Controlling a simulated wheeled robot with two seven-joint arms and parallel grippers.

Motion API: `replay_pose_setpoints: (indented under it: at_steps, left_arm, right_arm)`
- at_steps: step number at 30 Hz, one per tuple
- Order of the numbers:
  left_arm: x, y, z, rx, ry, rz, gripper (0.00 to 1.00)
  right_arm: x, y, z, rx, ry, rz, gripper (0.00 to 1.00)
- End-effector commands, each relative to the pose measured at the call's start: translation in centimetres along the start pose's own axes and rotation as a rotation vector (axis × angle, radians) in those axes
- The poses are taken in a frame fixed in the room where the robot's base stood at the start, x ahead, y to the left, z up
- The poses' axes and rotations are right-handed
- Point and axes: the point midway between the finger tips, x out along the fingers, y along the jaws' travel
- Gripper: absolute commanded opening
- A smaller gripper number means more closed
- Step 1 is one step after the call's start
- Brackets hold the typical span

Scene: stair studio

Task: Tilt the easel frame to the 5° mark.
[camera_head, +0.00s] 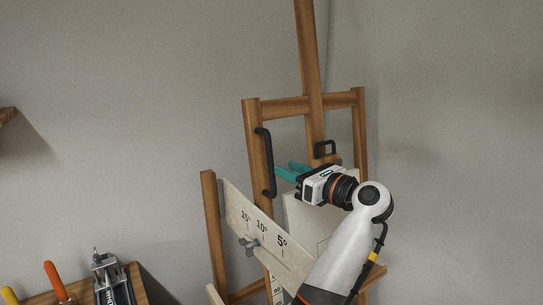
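The wooden easel frame (252,130) stands in the middle of the head view, leaning against nothing that I can see. A long black handle (264,160) is on its left upright. A pale scale plate (276,262) at the lower left reads 15°, 10° and 5° from left to right. A grey knob (249,245) sits below the 15° and 10° marks; the exact setting is unclear. My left gripper (283,170) has teal fingers, parted and empty, pointing left just right of the handle's lower part. Contact cannot be told. My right gripper is not in view.
A smaller black handle (325,148) is on the easel's central mast. A pale panel (303,218) sits behind my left arm. Tools with orange handles (54,279) and a metal clamp (112,280) lie at lower left. Bare wall surrounds the easel.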

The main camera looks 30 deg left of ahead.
Motion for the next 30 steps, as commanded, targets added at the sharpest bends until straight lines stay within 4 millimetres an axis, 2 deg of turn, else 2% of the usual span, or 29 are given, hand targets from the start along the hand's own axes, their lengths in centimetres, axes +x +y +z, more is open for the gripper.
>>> replay_pose_setpoints:
  at_steps: [1,9,15,23,27,29,30]
  left_arm:
    - [1.2,-0.1,-0.6,0.004,0.004,-0.005,0.35]
    - [5.5,0.0,-0.3,0.005,0.003,-0.001,0.35]
    - [6.7,0.0,0.0,0.003,0.002,0.000,0.35]
    - [6.8,0.0,0.1,0.003,0.001,0.001,0.35]
    - [6.8,0.0,0.0,0.003,0.002,0.001,0.12]
    - [6.7,0.0,0.0,0.003,0.002,0.000,0.02]
    - [6.7,0.0,0.0,0.003,0.002,0.000,0.00]
  right_arm:
    - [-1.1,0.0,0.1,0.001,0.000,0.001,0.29]
    - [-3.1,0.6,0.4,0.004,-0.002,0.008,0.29]
    - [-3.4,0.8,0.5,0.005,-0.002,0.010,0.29]
    - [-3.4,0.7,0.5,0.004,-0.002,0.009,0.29]
    - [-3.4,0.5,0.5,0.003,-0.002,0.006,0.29]
    - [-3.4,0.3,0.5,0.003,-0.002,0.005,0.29]
    - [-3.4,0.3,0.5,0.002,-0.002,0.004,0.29]
